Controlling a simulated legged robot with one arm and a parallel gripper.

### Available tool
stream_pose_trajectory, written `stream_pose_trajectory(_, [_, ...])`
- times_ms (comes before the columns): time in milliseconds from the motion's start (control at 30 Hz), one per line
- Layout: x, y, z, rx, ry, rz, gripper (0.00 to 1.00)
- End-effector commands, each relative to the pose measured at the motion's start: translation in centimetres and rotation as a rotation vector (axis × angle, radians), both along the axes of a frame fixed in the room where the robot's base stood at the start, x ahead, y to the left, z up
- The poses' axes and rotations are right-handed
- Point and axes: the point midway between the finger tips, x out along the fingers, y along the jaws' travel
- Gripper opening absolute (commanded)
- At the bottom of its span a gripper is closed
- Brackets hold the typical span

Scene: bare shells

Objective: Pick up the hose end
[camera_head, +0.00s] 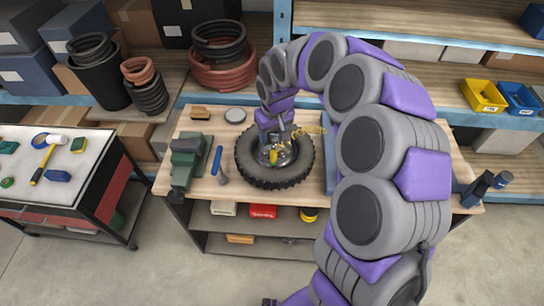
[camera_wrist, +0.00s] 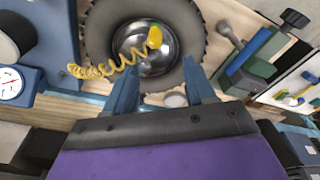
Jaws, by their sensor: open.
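A coiled yellow hose (camera_wrist: 98,70) runs from the left to a rounded yellow hose end (camera_wrist: 155,38) over a shiny metal hub (camera_wrist: 140,48) in the wrist view. In the head view the coil (camera_head: 310,130) and the yellow end (camera_head: 273,156) show at the tyre (camera_head: 243,160), which lies flat on the workbench. My gripper (camera_wrist: 160,67) is open, with nothing between its blue fingers. The hose end appears beyond the fingertips, roughly in line with the gap. In the head view my gripper (camera_head: 275,135) is above the hub, partly hidden by my arm.
A green vise (camera_head: 187,160) and a blue-handled tool (camera_head: 218,165) lie left of the tyre on the workbench (camera_head: 210,195). A blue unit (camera_head: 330,165) stands right of it, partly behind my arm. A round gauge (camera_wrist: 10,83) shows at the left in the wrist view.

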Motion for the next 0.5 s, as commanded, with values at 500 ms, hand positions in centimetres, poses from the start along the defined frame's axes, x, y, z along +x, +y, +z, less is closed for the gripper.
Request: stream_pose_trajectory(500, [0.8, -1.3, -6.8, 0.015, 0.000, -0.002, 0.55])
